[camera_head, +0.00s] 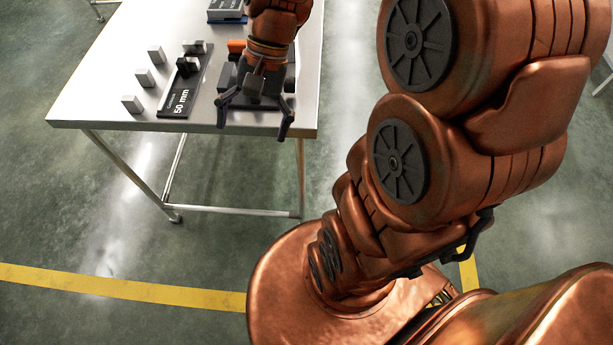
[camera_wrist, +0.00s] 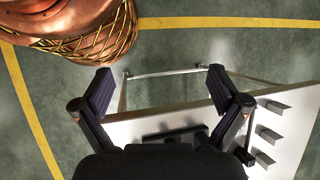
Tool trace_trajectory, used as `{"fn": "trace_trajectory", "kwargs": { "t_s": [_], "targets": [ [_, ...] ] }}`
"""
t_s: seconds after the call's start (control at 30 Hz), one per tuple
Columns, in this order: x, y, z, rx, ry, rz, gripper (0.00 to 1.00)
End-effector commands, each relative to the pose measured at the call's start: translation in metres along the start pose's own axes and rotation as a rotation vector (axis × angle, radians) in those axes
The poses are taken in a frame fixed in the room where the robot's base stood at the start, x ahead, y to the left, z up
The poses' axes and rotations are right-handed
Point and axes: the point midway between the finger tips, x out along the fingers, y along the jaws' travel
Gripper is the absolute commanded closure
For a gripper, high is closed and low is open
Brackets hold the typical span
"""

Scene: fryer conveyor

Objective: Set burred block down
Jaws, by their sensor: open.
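My gripper (camera_head: 253,122) is over the front edge of the steel table, fingers spread and nothing between them. In the wrist view the open fingers (camera_wrist: 159,80) stand wide apart, with floor and table edge between. Small grey metal blocks stand in a row left of the gauge plate: a front one (camera_head: 131,104), a middle one (camera_head: 144,78) and a back one (camera_head: 156,55). A black gauge plate (camera_head: 178,106) marked "50 mm" bears a dark block (camera_head: 187,66); another grey block (camera_head: 195,47) is at its far end. I cannot tell which block is burred.
The steel table (camera_head: 95,100) has bare surface around the blocks. A dark fixture (camera_head: 228,76) and an orange piece (camera_head: 236,46) lie beside and behind my gripper. A grey-and-blue box (camera_head: 226,10) stands at the back. Yellow lines (camera_head: 120,287) mark the floor.

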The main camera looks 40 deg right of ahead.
Motion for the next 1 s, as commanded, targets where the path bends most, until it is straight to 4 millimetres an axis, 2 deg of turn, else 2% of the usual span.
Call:
{"fn": "trace_trajectory", "kwargs": {
  "t_s": [0.03,0.1,0.3,0.53,0.7,1.0],
  "targets": [
    [0.006,0.007,0.013,-0.061,0.017,0.044,0.03],
    [0.013,0.017,0.026,-0.147,0.047,0.1,0.03],
    [0.029,0.056,0.058,-0.383,0.108,0.266,0.03],
    [0.036,0.095,0.072,-0.583,0.159,0.403,0.03],
    [0.037,0.106,0.074,-0.64,0.171,0.441,0.03],
    [0.037,0.107,0.074,-0.645,0.172,0.444,0.03]
  ]
}}
